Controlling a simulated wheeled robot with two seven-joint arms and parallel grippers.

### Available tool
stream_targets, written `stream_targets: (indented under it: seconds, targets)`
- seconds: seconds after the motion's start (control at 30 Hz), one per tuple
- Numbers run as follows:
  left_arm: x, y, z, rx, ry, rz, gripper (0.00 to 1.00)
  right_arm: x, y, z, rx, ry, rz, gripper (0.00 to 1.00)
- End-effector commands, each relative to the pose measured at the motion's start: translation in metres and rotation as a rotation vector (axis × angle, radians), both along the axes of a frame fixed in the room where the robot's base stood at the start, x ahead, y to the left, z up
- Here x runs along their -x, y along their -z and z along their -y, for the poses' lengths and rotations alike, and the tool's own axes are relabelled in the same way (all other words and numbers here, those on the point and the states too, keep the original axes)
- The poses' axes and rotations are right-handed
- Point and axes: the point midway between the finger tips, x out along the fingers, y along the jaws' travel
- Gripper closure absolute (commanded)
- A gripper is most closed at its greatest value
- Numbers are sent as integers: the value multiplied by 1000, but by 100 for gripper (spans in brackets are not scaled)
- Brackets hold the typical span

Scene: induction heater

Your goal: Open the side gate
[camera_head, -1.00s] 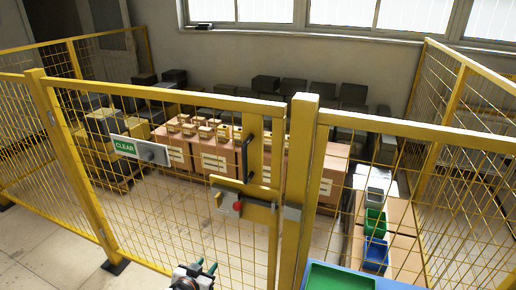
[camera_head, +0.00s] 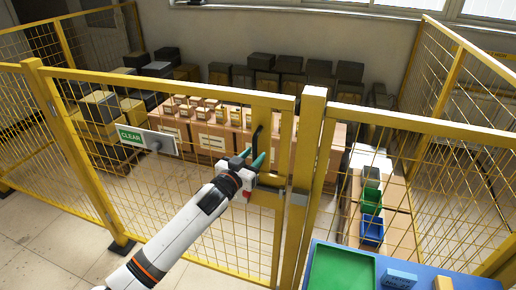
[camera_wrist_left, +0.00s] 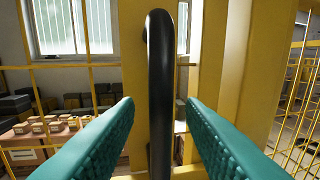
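The side gate (camera_head: 160,82) is a yellow frame with wire mesh, and it stands in line with the fence post (camera_head: 306,150), so it looks closed. Its black handle (camera_head: 256,140) is an upright bar near the post. The handle also shows in the left wrist view (camera_wrist_left: 160,90), upright between the two green finger pads. My left gripper (camera_head: 250,158) is at the handle in the head view. In the left wrist view the left gripper (camera_wrist_left: 160,125) is open, with a gap on each side of the bar. My right gripper is not in view.
Cardboard boxes (camera_head: 210,138) stand behind the gate. A blue table with a green tray (camera_head: 340,270) is at the lower right. The floor (camera_head: 50,240) at the left is clear.

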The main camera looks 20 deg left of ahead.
Motion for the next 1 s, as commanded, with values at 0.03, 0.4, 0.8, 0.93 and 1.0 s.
stream_targets:
  seconds: [0.03,0.4,0.8,0.93,1.0]
  targets:
    - [-9,-2,2,1,0,0,64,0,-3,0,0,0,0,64]
    - [-32,0,8,0,1,0,64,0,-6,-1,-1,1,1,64]
    - [-32,0,8,0,0,0,93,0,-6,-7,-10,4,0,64]
    - [-32,0,8,0,0,0,100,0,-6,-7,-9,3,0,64]
    - [-32,0,8,0,0,0,100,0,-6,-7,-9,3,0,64]
